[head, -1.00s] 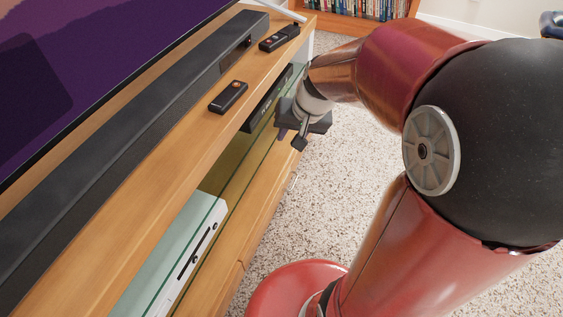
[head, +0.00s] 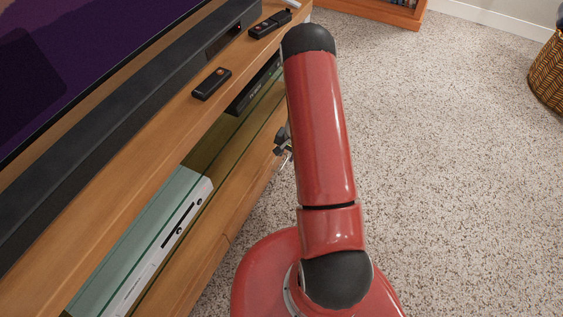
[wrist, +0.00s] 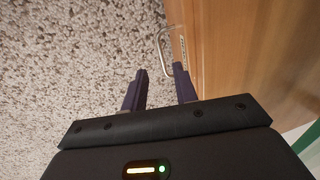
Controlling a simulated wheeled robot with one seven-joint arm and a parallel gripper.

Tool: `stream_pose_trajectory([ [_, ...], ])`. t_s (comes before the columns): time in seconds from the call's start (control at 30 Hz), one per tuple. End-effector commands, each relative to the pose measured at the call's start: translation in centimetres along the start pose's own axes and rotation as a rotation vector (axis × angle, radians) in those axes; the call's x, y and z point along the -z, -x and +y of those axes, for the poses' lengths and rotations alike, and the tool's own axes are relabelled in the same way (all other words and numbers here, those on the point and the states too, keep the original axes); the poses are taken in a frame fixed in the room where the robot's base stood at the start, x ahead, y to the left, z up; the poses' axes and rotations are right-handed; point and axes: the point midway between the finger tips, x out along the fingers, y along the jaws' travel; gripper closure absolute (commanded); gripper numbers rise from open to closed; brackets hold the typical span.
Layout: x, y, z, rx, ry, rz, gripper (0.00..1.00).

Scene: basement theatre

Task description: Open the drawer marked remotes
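In the wrist view my gripper (wrist: 160,72) is open, with its two dark fingers apart. A metal bar handle (wrist: 160,45) on a wooden drawer front (wrist: 235,45) stands just ahead, its near end between the fingertips in the picture. I cannot tell whether they touch. A small label (wrist: 182,42) sits beside the handle; its text is too small to read. The drawer looks shut. In the head view my gripper (head: 283,142) shows beside the cabinet (head: 120,225), partly hidden behind my arm; the handle cannot be made out there.
On the cabinet top lie two dark remotes (head: 211,83), (head: 270,24) and a long soundbar (head: 120,95) before the screen. A white console (head: 170,235) stands on the glass-fronted shelf. Speckled carpet (head: 440,150) is clear at right, up to a woven basket (head: 548,75).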

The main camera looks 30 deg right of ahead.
Motion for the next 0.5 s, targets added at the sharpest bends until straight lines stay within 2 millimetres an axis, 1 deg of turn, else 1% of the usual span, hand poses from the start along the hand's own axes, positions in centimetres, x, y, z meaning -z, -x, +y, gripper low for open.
stream_pose_trajectory([
  [0.1, -0.1, -2.0, 0.0, 0.0, -0.001, -0.003, 0.71],
  [0.3, -0.1, -5.2, 0.0, 0.0, 0.0, -0.002, 0.71],
  [0.4, -0.1, -6.2, 0.0, 0.0, 0.002, -0.002, 0.71],
  [0.5, -0.1, -6.8, -0.1, 0.001, 0.001, -0.001, 0.71],
])
